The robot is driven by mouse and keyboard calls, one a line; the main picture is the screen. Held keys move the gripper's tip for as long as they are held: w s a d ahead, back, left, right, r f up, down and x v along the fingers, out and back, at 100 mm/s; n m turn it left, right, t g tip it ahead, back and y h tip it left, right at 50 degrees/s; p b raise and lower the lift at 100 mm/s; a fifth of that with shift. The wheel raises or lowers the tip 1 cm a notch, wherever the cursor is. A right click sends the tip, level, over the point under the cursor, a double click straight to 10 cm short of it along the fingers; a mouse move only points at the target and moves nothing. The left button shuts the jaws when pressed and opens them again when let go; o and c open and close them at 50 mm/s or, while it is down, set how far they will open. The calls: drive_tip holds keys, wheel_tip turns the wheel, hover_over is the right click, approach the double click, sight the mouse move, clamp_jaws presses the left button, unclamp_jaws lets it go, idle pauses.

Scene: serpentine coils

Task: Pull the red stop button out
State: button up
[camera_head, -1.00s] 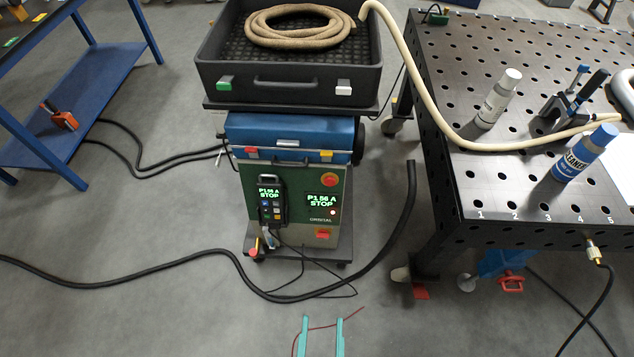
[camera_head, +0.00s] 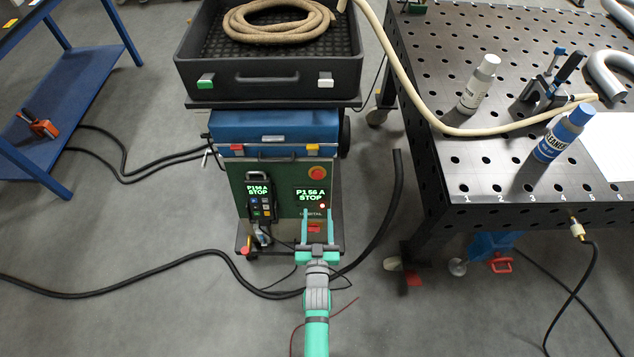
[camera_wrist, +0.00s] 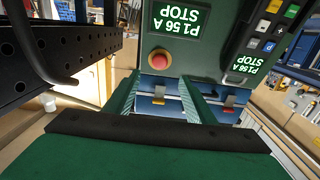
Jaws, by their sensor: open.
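The red stop button (camera_head: 317,173) sits on a yellow ring at the upper right of the green cabinet front (camera_head: 283,205). In the wrist view, which shows the cabinet upside down, the round red button (camera_wrist: 159,60) lies just beyond the fingertips, between their lines. My gripper (camera_head: 318,212) is open and empty, its two teal fingers pointing at the cabinet front. In the head view it stands below the button and covers part of the lower panel. In the wrist view the fingers (camera_wrist: 158,76) show apart from the button.
A pendant (camera_head: 260,200) hangs left of the green display (camera_head: 311,195). A blue case (camera_head: 262,130) and a black tray (camera_head: 350,75) with a coiled hose are above. A perforated table (camera_head: 450,165) stands right. A black cable (camera_head: 160,268) crosses the floor.

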sight(317, 177)
drive_tip(key=w, duration=1.3)
drive_tip(key=shift+w+r, duration=0.1)
drive_tip(key=shift+w, duration=0.2)
